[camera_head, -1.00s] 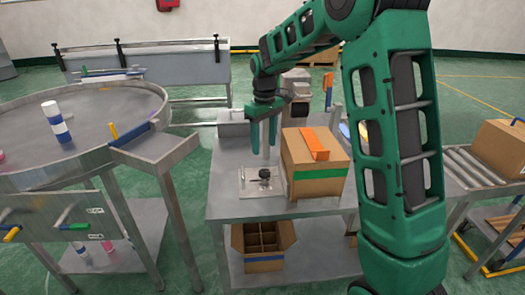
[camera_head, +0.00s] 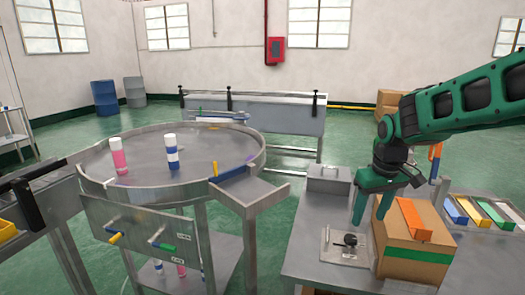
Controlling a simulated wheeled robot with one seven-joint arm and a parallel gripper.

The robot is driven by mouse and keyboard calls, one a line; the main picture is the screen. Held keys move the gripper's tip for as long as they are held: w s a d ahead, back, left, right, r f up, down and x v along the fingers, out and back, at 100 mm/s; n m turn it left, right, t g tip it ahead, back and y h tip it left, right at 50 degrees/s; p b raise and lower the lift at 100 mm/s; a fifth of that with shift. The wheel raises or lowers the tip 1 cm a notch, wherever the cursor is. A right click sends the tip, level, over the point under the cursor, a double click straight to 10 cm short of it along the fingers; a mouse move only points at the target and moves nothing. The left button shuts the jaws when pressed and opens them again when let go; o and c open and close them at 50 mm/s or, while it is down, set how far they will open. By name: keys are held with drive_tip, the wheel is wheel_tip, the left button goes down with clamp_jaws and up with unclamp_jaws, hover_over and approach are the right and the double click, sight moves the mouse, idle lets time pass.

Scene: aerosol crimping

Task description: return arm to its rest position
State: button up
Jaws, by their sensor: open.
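My green gripper (camera_head: 370,209) points down above the steel worktable (camera_head: 308,238). Its two fingers are apart and nothing shows between them. My green arm reaches in from the right edge, bent at the elbow, with the wrist hanging down. The fingers look close to the left side of a cardboard box (camera_head: 392,252) with an orange piece on top and a green stripe. A small metal fixture with a black knob (camera_head: 348,242) stands on the table just below and left of the fingers. I cannot tell the exact gap between fingers and box.
Left is a round steel turntable (camera_head: 215,142) with a pink-and-white can (camera_head: 119,156) and a blue-and-white can (camera_head: 172,152). Coloured bins (camera_head: 480,212) stand right of the box. A steel conveyor (camera_head: 275,115) runs behind. Green floor between turntable and worktable is free.

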drive_tip(key=s+m+t, duration=0.3)
drive_tip(key=s, duration=1.2)
drive_tip(key=s+d+f+m+g, duration=0.1)
drive_tip(key=s+d+m+g, duration=0.1)
drive_tip(key=s+d, duration=0.3)
drive_tip(key=s+d+f+m+g, duration=0.1)
drive_tip(key=s+d+m+g, duration=0.2)
drive_tip(key=s+d, duration=0.3)
drive_tip(key=s+m, duration=0.1)
drive_tip(key=s, duration=0.4)
drive_tip(key=shift+w+f, duration=0.1)
drive_tip(key=shift+w+f, duration=0.25)
drive_tip(key=shift+w, duration=0.35)
